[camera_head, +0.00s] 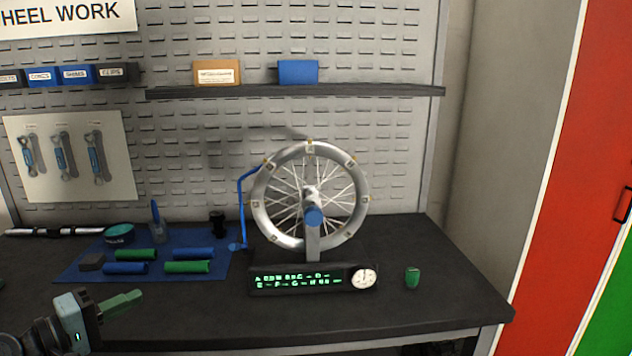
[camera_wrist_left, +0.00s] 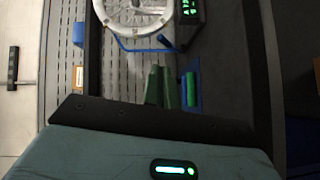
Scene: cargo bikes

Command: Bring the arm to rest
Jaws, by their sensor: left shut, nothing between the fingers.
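My left gripper (camera_head: 124,302) is at the lower left of the head view, in front of the blue mat at the bench's front. Its green fingers are together and hold nothing. The shut fingers also show in the left wrist view (camera_wrist_left: 163,86), pointing toward the wheel. My right gripper is in neither view.
A spoked wheel (camera_head: 268,225) stands on a stand with a lit display (camera_head: 299,280) and a dial. A small green cup (camera_head: 412,278) stands right. The bench (camera_head: 445,310) is bare at front right.

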